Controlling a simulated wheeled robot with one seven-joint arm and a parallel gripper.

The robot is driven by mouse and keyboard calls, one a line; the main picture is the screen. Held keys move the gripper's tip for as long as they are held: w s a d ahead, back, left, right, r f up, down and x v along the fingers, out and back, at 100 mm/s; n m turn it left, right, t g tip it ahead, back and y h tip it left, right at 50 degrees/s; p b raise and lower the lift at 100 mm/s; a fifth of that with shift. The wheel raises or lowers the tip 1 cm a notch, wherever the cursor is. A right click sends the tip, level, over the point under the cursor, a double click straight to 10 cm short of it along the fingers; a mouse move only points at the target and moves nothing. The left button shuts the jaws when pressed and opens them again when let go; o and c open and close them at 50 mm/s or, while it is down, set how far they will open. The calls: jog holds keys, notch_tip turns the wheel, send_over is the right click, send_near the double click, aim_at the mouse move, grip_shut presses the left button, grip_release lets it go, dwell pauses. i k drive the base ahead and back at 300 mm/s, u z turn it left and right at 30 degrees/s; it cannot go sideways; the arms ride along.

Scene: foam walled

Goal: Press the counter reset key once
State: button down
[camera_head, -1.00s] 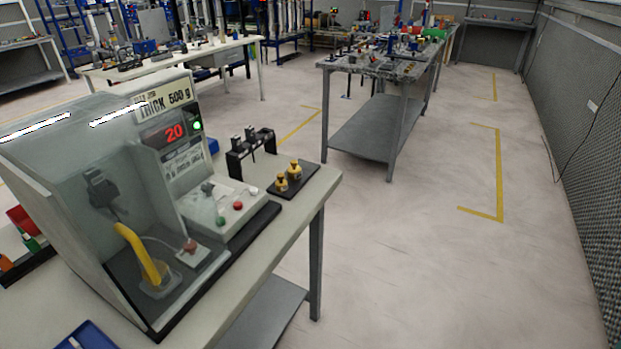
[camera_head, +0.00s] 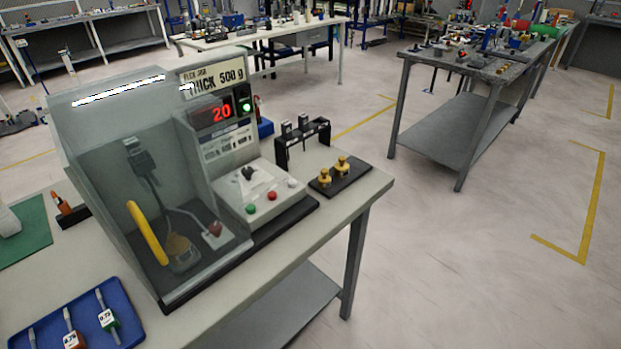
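On the sloped control box in front are a green button (camera_head: 250,209), a red button (camera_head: 272,196), a white button (camera_head: 292,183) and a black knob or switch (camera_head: 247,173). Key labels are too small to read, so I cannot tell which is the reset key. My gripper is not in view.
A clear guard (camera_head: 95,125) encloses the machine's left side, with a yellow handle (camera_head: 147,232) showing there. A black rack (camera_head: 303,138) and brass weights on a black plate (camera_head: 340,180) stand right of the controls. A blue tray (camera_head: 125,318) lies front left. Open floor (camera_head: 470,270) lies right.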

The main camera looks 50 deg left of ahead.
aim_at(291, 184)
jog(key=u, duration=0.05)
jog(key=k, duration=1.35)
jog(key=u, duration=1.4)
jog(key=i, duration=1)
jog(key=z, duration=0.05)
